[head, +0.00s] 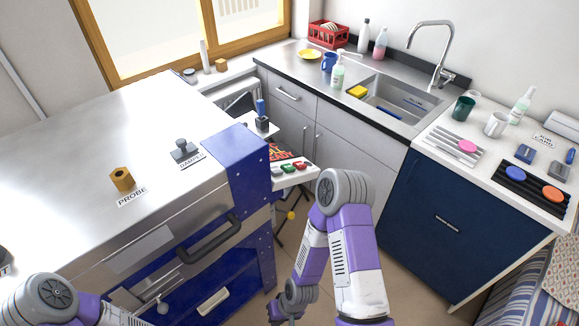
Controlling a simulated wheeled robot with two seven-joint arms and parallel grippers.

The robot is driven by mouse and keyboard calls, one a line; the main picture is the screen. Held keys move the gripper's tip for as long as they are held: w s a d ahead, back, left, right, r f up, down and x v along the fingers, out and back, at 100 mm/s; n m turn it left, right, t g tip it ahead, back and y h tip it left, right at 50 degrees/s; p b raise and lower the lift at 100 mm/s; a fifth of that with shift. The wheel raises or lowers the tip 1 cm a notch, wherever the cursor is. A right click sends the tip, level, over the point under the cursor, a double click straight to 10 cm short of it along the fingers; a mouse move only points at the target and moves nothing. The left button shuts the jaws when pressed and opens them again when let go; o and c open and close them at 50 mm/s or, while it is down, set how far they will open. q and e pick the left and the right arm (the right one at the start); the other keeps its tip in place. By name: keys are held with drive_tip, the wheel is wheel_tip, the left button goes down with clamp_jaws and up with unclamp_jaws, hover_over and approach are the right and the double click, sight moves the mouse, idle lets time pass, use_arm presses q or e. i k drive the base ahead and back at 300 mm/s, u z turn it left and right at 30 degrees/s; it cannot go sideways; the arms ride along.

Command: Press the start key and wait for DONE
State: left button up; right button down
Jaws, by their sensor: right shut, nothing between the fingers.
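The kiln (90,120) is a large steel-topped block with a blue corner panel, at the left. My right arm bends down in front of the box, and my right gripper (284,310) is low at the bottom edge, shut and empty, well below the keys. My left gripper is out of view.
A brass probe holder (121,179) and a grey damper knob (184,150) stand on the kiln top. A dark handle (208,238) sticks out from its front. A sink counter (300,75) and a blue cabinet (425,235) stand at the right. Open floor lies between.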

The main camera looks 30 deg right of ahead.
sight(288, 168)
drive_tip(key=k, duration=0.5)
drive_tip(key=z, duration=1.75)
drive_tip(key=i, duration=1.5)
drive_tip(key=u, duration=2.25)
